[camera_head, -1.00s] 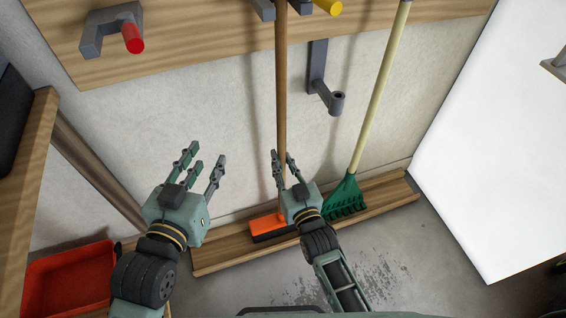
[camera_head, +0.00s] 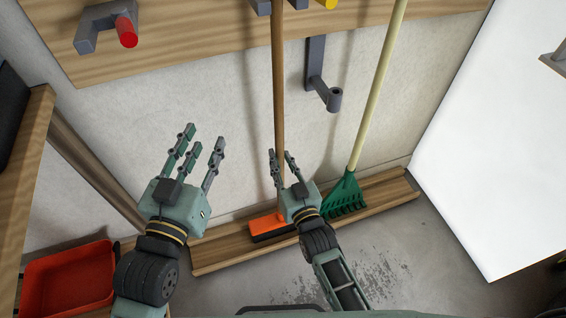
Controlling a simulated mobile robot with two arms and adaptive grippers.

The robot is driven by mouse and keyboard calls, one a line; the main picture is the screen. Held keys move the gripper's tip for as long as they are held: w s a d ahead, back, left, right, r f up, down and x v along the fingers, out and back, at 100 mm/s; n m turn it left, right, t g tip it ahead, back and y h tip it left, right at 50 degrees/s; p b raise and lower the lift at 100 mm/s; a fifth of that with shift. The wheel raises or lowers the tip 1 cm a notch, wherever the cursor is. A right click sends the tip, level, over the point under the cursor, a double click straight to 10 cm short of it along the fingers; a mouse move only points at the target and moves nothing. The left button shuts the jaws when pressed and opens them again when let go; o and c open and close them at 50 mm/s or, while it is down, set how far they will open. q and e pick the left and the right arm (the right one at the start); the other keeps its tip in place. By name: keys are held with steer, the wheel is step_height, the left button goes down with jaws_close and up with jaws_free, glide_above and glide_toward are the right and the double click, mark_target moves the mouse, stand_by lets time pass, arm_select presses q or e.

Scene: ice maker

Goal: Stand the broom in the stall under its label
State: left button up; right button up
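The broom has a brown handle (camera_head: 278,95) and an orange head with dark bristles (camera_head: 266,226). It stands nearly upright on the wooden floor ledge (camera_head: 225,254), its handle rising to the wall rack by a yellow-tipped hook (camera_head: 327,3). My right gripper (camera_head: 281,156) is open in front of the low part of the handle, which shows between its fingers; I cannot tell whether they touch. My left gripper (camera_head: 203,148) is open and empty, left of the broom before the wall. No label is readable in view.
A green rake (camera_head: 346,195) with a pale handle leans on the ledge to the right. A red-tipped hook (camera_head: 127,32) is at upper left and a grey bracket (camera_head: 317,75) is on the wall. A red bin (camera_head: 68,282) sits at lower left.

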steer(key=o, duration=0.4)
steer(key=shift+f, duration=0.15)
steer(key=shift+c, duration=0.2)
steer(key=shift+s+f, duration=0.1)
steer(key=shift+f, duration=0.25)
steer(key=shift+s+d, duration=0.1)
arm_select(q)
steer(key=shift+w+r, duration=0.1)
steer(key=shift+r, duration=0.05)
arm_select(e)
steer(key=shift+r+v, duration=0.15)
steer(key=shift+v, duration=1.15)
steer(key=shift+r+v, duration=0.2)
steer(key=shift+v, duration=1.15)
steer(key=shift+r+v, duration=0.15)
steer(key=shift+v, duration=1.15)
arm_select(q)
steer(key=shift+f, duration=0.2)
arm_select(e)
steer(key=shift+d, duration=0.1)
arm_select(q)
steer(key=s+a+f+g+y+p, duration=0.2)
steer(key=s+a+f+g+p, duration=0.2)
steer(key=s+f+g, duration=0.6)
steer(key=shift+s+a+f+n+y, duration=0.15)
steer(key=shift+a+f+n+y, duration=0.4)
steer(key=shift+f, duration=2.25)
arm_select(e)
steer(key=shift+v, duration=4.85)
